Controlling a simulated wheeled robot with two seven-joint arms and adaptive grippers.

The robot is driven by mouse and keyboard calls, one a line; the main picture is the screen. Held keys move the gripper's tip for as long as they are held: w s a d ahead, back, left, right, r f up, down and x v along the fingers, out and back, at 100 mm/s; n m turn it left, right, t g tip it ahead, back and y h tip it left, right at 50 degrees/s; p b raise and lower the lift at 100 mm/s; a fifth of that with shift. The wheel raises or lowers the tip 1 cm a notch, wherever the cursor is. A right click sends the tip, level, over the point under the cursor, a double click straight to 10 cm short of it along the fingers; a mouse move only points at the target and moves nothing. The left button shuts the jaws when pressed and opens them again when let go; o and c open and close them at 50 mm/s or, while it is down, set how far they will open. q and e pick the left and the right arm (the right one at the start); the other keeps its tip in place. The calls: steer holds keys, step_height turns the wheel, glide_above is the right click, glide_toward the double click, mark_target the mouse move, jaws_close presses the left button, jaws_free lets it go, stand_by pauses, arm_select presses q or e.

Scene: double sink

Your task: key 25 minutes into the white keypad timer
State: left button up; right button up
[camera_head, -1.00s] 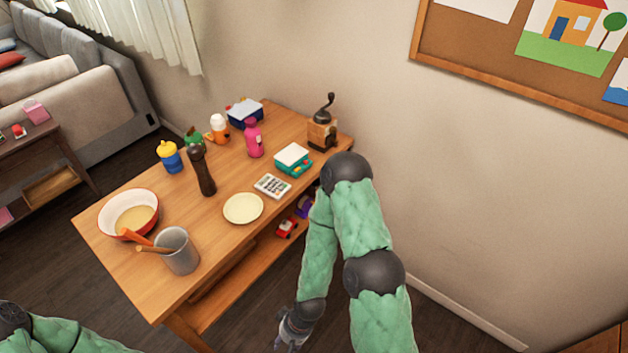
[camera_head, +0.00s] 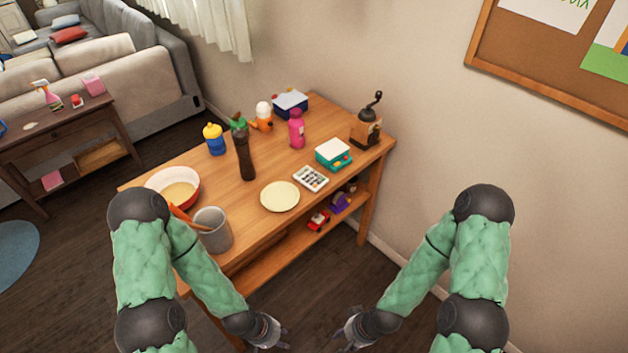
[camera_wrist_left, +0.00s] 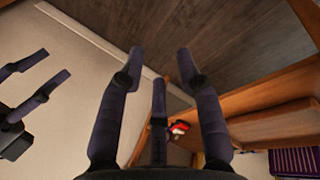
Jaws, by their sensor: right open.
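The white keypad timer (camera_head: 311,178) lies on the wooden table (camera_head: 232,262), near its front right edge, between a cream plate and a teal-and-white box. My left gripper (camera_head: 280,338) hangs low in front of the table, below the tabletop, well apart from the timer. In the left wrist view its fingers (camera_wrist_left: 157,70) are spread with nothing between them. My right gripper (camera_head: 345,335) hangs low to the right of the left one, also empty and apart from the table; its fingers show at the left of the left wrist view (camera_wrist_left: 22,95).
Near the timer are the plate (camera_head: 280,196), teal-and-white box (camera_head: 333,153), pepper mill (camera_head: 245,157), pink bottle (camera_head: 296,128) and coffee grinder (camera_head: 366,125). A grey cup with utensils (camera_head: 214,232) and a bowl (camera_head: 173,183) stand at the left. Toys sit on the lower shelf.

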stand_by(0.4)
arm_select(q)
jaws_close()
stand_by(1.1)
